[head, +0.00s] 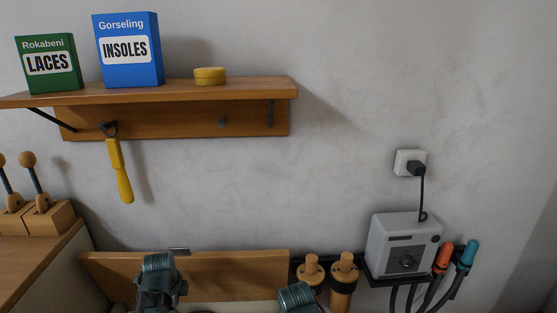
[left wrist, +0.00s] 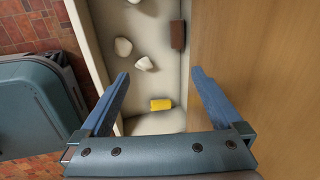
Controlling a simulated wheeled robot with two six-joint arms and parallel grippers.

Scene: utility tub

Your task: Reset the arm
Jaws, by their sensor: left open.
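My left gripper (left wrist: 160,73) is open in the left wrist view. Its two blue fingers are spread, with nothing between them. It is above a pale tub (left wrist: 101,40) with a wooden panel on its right. In the tub below lie a yellow piece (left wrist: 161,104), a brown block (left wrist: 177,36) and white lumps (left wrist: 123,47), all clear of the fingers. In the head view, parts of both my arms show at the bottom edge, but neither gripper's fingers can be seen there.
A wooden shelf (head: 262,90) holds a green box (head: 50,85), a blue box (head: 128,76) and a yellow tin (head: 210,76). A yellow-handled tool (head: 119,172) hangs below. A grey unit (head: 402,246) is plugged in at right. The wall between is bare.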

